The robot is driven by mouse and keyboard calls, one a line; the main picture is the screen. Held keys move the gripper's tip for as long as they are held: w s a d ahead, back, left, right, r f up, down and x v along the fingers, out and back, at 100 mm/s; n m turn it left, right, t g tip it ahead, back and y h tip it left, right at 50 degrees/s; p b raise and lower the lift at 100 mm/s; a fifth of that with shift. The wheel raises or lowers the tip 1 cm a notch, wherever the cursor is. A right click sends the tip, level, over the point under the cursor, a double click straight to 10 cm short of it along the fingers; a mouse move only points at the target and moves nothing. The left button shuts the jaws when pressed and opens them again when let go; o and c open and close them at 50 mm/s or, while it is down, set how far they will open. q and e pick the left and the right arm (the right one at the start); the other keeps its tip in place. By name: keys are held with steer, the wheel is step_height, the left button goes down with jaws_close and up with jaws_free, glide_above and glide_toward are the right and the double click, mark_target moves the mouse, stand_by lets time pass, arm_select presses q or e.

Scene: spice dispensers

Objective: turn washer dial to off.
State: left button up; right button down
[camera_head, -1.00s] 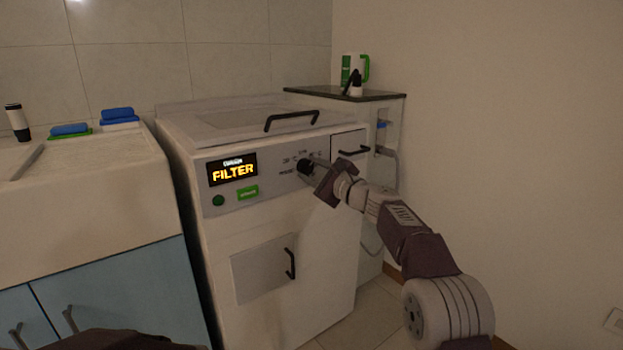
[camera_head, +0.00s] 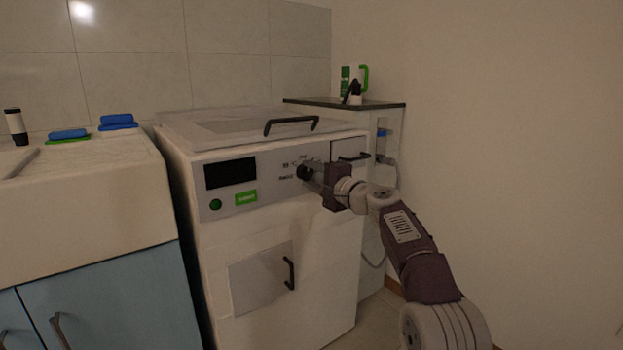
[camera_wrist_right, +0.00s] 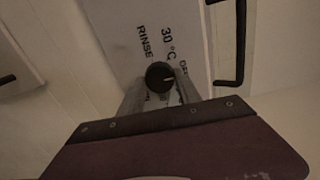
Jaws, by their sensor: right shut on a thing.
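The washer (camera_head: 275,215) is a white top-lidded machine in the middle of the head view. Its black round dial (camera_head: 303,173) is on the front panel, with printed labels such as RINSE and 30 °C around it. The dial also shows in the right wrist view (camera_wrist_right: 159,76), with a pale pointer mark on its face. My right gripper (camera_head: 311,174) is shut on the dial, one finger on each side of it. The washer's display (camera_head: 230,173) is dark. My left gripper is not in view.
Black handles sit on the lid (camera_head: 291,124), the drawer (camera_head: 354,156) and the lower door (camera_head: 289,273). A counter with blue cabinets (camera_head: 110,290) stands at left. Bare wall is at right.

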stand_by(0.4)
steer(key=c, duration=0.8)
jaws_free()
steer(key=shift+c, duration=0.2)
steer(key=shift+s+d+f+b, duration=0.1)
steer(key=shift+b, duration=0.2)
steer(key=b+v, duration=0.4)
steer(key=v, duration=0.4)
steer(key=shift+s+d, duration=0.2)
steer(key=shift+s, duration=0.1)
